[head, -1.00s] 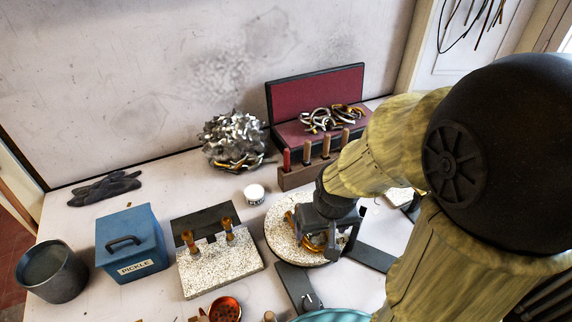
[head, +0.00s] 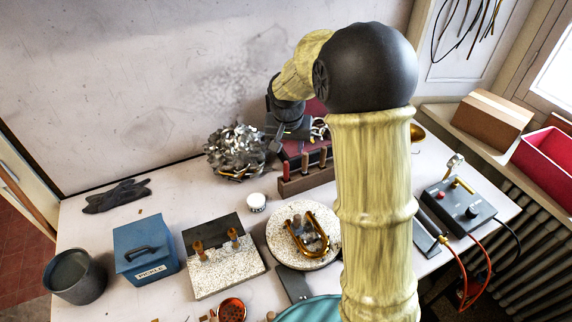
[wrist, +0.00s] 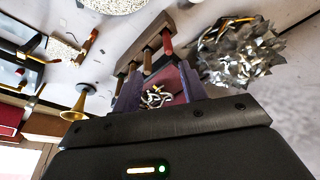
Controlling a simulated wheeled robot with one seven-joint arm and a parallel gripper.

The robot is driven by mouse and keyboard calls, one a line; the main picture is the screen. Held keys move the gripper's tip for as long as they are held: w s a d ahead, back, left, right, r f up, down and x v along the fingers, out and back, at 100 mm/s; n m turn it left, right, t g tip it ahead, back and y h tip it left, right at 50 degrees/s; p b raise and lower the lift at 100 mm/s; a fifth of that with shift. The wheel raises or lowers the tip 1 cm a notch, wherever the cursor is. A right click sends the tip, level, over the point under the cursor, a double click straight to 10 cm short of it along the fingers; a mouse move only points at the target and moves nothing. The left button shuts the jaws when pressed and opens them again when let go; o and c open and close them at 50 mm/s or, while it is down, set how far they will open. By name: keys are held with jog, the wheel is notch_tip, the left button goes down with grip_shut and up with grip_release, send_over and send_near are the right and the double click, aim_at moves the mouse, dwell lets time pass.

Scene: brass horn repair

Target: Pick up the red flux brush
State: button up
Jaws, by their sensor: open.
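The red flux brush (head: 286,171) stands upright at the left end of a wooden rack (head: 310,182), beside several brown-handled tools. In the wrist view its red handle (wrist: 167,42) is at the right end of the row, just beyond my fingers. My gripper (head: 277,141) is behind and above the rack, in front of the maroon case. In the wrist view my gripper (wrist: 160,84) is open, with its fingers apart and nothing held. The open case with its silvery pieces (wrist: 156,98) shows between the fingers. The brush's lower end is hidden in the rack.
A heap of crumpled silvery metal (head: 236,151) stands left of the rack. My arm hides part of the table to the right.

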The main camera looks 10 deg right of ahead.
aim_at(286, 169)
jog(key=shift+w+a+r, duration=0.15)
jog(key=shift+w+r, duration=0.25)
jog(key=shift+w, duration=0.4)
jog(key=p+x, duration=0.3)
jog(key=x, duration=0.9)
jog(key=shift+w+f, duration=0.1)
jog(key=shift+p+x, duration=1.25)
jog(key=shift+x, duration=1.35)
jog(key=shift+w+a, duration=0.15)
jog(key=shift+a, duration=0.1)
